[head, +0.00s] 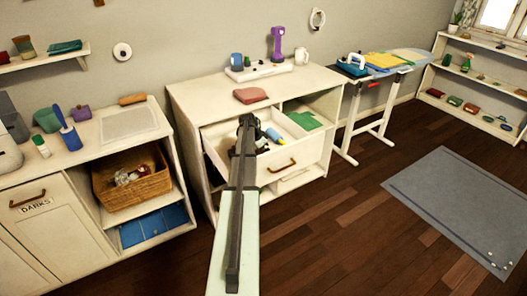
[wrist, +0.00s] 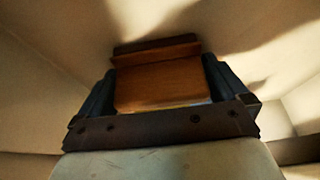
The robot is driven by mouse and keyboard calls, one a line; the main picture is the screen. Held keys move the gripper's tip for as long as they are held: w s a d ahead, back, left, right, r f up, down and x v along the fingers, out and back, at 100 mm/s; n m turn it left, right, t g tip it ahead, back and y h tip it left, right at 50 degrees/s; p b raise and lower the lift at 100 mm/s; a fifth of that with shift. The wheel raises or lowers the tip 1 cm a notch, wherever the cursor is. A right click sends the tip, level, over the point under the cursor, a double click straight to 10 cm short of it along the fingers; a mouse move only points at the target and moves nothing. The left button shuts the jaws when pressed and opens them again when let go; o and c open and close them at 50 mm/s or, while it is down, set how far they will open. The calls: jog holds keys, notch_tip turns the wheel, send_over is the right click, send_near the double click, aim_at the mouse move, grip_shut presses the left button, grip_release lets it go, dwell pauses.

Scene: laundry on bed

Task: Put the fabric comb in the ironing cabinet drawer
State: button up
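The ironing cabinet (head: 190,95) stands in the middle of the head view with its top drawer (head: 310,155) pulled open. My gripper (head: 246,121) reaches over the left part of the open drawer. In the wrist view, a brown wooden piece (wrist: 160,85), apparently the fabric comb, sits between my two dark fingers, which touch its sides. Pale drawer-like walls surround it there. In the head view my gripper and arm hide the comb and part of the drawer. I cannot tell whether the comb touches the drawer floor.
A blue-and-yellow item (head: 273,134) lies in the drawer. A folded red cloth (head: 251,95) lies on the cabinet top. A counter with a wicker basket (head: 132,183) stands left; an ironing board (head: 400,62) stands right. The floor around the grey rug (head: 455,205) is clear.

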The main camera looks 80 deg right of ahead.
jog(key=shift+r, duration=0.1)
jog(key=v, duration=1.2)
